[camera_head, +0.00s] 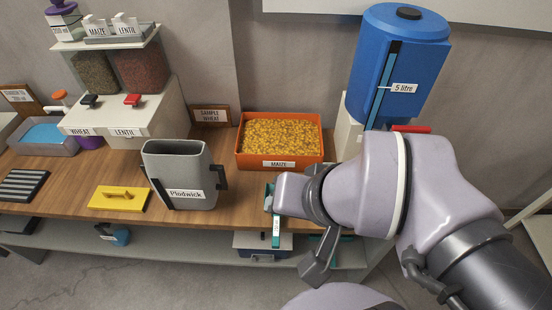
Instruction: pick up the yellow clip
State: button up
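I cannot make out a clear yellow clip. The only separate yellow object I see is a flat yellow piece with a raised handle (118,198), lying on the wooden table left of the grey Plodwick bin. My arm reaches in from the right over the table's right end. My gripper (316,262) seems to be the dark grey part below the wrist, near the table's front edge, well right of the yellow piece. Its fingers are not clear, and I cannot see whether it holds anything. My arm hides part of the table's right end.
The grey Plodwick bin (180,175) stands at the front edge. A teal labelled object (276,232) sits beside my wrist. A blue 5 litre tank (400,62) stands at back right. A black striped block (22,186) lies far left.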

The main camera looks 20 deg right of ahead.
aim_at(109, 198)
jog(key=u, duration=1.3)
